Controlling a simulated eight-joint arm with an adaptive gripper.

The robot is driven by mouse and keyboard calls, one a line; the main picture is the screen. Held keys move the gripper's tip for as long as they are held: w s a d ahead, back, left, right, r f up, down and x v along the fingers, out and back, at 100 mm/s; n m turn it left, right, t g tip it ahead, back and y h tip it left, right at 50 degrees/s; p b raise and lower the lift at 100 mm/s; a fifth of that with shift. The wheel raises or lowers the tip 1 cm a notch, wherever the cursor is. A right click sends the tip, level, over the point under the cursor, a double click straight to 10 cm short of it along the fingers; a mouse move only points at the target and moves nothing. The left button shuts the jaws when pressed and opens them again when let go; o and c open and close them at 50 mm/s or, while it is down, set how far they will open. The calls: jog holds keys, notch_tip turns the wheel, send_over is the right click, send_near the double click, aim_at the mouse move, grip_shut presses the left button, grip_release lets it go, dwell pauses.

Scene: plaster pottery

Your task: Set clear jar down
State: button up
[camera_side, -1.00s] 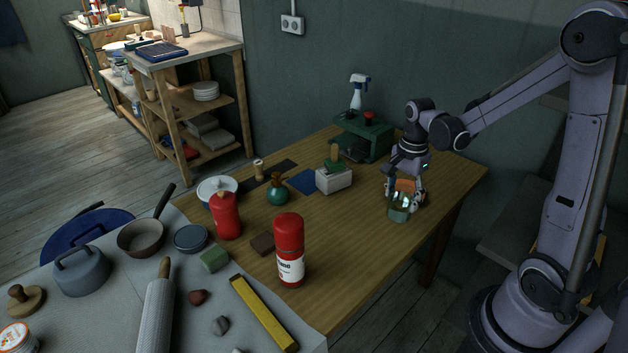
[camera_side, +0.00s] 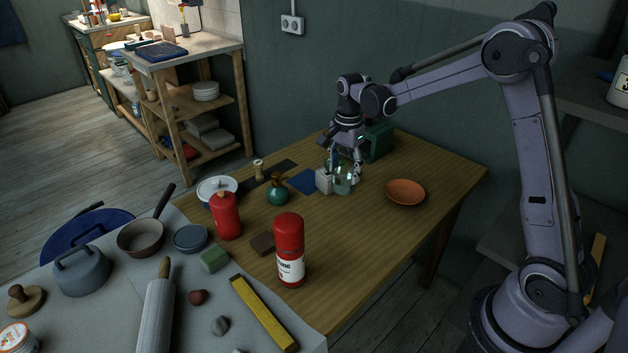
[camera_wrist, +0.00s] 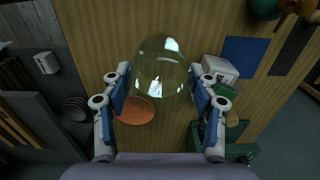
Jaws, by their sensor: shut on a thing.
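The clear jar (camera_side: 343,184) is a greenish see-through glass vessel, and it fills the middle of the wrist view (camera_wrist: 162,65) between my fingers. My gripper (camera_side: 345,164) is shut on it, with one blue-padded finger on each side in the wrist view (camera_wrist: 158,88). In the side view the jar is just right of a white block (camera_side: 323,181) and partly overlaps it. I cannot tell whether the jar touches the wooden table (camera_side: 378,238) or hangs just above it. A blue square (camera_side: 301,181) lies left of the white block.
A shallow orange-brown dish (camera_side: 405,191) lies on the table to the right. A green stand (camera_side: 379,141) is behind my gripper. A teal vase (camera_side: 278,191), a red canister (camera_side: 227,218) and a red cylinder (camera_side: 290,240) stand to the left and front. The front right of the table is clear.

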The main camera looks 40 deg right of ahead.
jog(key=shift+w+a+f, duration=1.1)
jog(key=shift+a+f, duration=0.6)
jog(key=shift+f, duration=0.15)
jog(key=shift+w+a+f, duration=1.05)
jog(key=shift+a+f, duration=0.6)
jog(key=shift+f, duration=0.15)
jog(key=shift+w+a+f, duration=1.1)
jog(key=shift+a+f, duration=0.6)
jog(key=shift+f, duration=0.15)
jog(key=shift+f, duration=0.15)
jog(key=o, duration=1.5)
jog(key=shift+c, duration=0.2)
